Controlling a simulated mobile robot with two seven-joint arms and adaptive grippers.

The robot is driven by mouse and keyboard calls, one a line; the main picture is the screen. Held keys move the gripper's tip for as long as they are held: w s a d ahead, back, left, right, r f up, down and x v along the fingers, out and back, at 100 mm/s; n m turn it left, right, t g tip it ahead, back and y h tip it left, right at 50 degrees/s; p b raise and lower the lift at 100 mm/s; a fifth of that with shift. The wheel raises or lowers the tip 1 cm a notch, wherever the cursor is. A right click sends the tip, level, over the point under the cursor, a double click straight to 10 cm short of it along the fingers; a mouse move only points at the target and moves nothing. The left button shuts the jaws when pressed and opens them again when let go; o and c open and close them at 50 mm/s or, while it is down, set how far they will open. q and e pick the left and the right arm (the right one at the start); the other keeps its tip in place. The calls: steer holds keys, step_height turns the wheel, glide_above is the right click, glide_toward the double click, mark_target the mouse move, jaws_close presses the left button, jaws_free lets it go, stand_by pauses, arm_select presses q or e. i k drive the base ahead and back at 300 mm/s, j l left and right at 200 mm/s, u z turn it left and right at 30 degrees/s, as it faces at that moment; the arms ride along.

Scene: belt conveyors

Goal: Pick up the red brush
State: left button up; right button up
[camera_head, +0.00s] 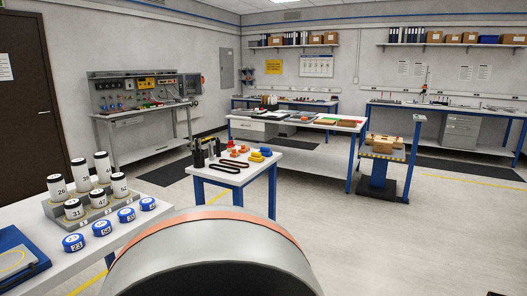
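I cannot make out a red brush for certain in the head view. Small orange and red items (237,150) lie on the small blue-legged table (225,178) near the middle, too small to identify. A flat red item (347,123) lies at the right end of the longer table (290,122) behind it. Neither of my grippers is in view.
A white table at left holds numbered black-and-white containers (57,188) and blue round lids (73,242). A blue stand (383,155) with a brown box is at right. A workbench (145,112) stands by the left wall. The right floor (430,225) is clear.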

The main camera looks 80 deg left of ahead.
mark_target(231, 146)
steer(key=u, duration=2.8)
steer(key=i+j, duration=0.1)
steer(key=i, duration=0.3)
